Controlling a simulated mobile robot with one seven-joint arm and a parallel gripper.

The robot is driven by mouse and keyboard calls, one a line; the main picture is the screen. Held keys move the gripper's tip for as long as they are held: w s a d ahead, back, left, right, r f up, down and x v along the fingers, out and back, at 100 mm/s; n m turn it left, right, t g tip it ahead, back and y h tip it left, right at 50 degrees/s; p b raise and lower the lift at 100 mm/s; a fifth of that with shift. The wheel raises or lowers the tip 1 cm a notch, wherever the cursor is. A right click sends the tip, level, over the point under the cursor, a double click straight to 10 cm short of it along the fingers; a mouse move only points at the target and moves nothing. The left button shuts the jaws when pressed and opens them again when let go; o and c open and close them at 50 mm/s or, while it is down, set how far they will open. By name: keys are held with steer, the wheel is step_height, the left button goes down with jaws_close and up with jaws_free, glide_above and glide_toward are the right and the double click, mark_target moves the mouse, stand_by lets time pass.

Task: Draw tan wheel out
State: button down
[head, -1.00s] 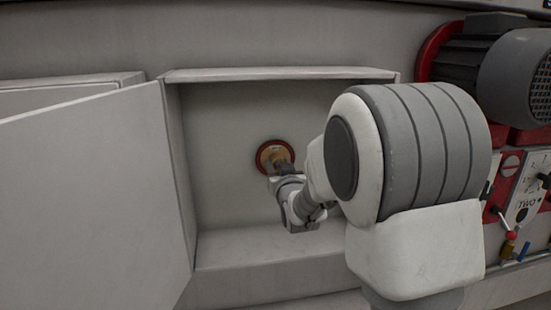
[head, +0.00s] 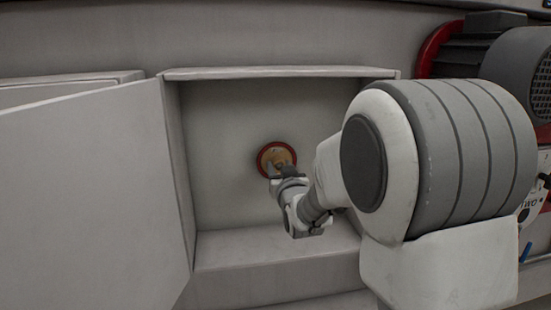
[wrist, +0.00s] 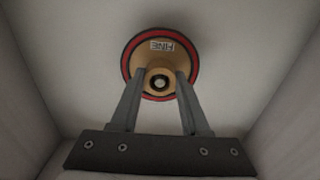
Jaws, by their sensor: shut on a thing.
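The tan wheel (head: 277,155) has a dark red rim and sits at the back wall of an open box-like recess. In the wrist view the wheel (wrist: 160,59) shows a tan face with a white "FINE" label, upside down, and a round hub (wrist: 160,82) with a pale centre. My gripper (wrist: 160,80) is shut on the wheel's hub, one finger on each side. In the head view my gripper (head: 278,173) reaches in from the lower right and covers the wheel's lower edge. Whether the wheel touches the back wall is hard to tell.
An open door panel (head: 90,195) stands at the left. A grey motor (head: 520,75) and a control panel (head: 531,205) are at the right.

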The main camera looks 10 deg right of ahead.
steer(key=s+b, duration=0.2)
steer(key=s, duration=0.5)
steer(key=shift+s, duration=0.2)
stand_by(0.8)
steer(key=s+b, duration=0.3)
steer(key=s, duration=0.7)
stand_by(0.5)
steer(key=shift+w+r, duration=0.15)
